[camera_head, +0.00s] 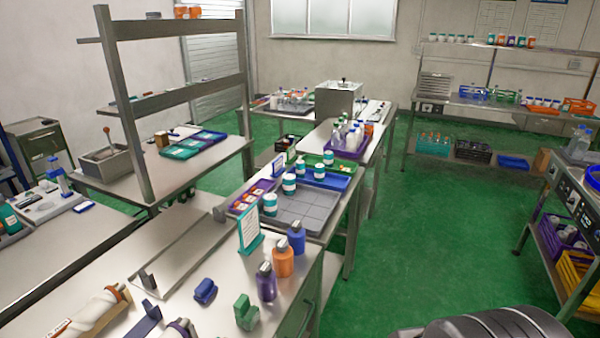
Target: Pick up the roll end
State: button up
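A white roll (92,316) lies slanted at the bottom left of the near steel bench, with a brownish-orange piece (122,293) at its upper end. A second pale roll (180,329) is cut off by the bottom edge, and only its tip shows. I cannot tell which of these ends is the roll end. A dark rounded body at the bottom right looks like part of me. My gripper is not in view.
A blue upright plate (146,320) stands between the rolls. A blue block (205,291), a green block (246,312), purple (266,282), orange (283,258) and blue (297,237) bottles and a teal sign (249,231) stand to the right. The green floor (430,230) beyond is clear.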

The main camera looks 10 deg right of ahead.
aim_at(300, 164)
jog(key=i+l+u, duration=0.75)
jog(key=l+u, duration=0.2)
jog(key=i+l+u, duration=0.2)
jog(key=l+u, duration=0.15)
jog(key=i+l, duration=0.15)
jog(key=l, duration=0.25)
jog(key=i+l, duration=0.15)
jog(key=l, duration=0.25)
jog(key=i+l, duration=0.15)
jog(key=l, duration=0.25)
jog(key=i+l+u, duration=0.1)
jog(key=l, duration=0.3)
jog(key=i+l, duration=0.2)
jog(key=l, duration=0.2)
jog(key=i+l, duration=0.15)
jog(key=l, duration=0.25)
jog(key=i+l, duration=0.15)
jog(key=l, duration=0.25)
jog(key=i+l+u, duration=0.1)
jog(key=i+l, duration=0.2)
jog(key=l, duration=0.15)
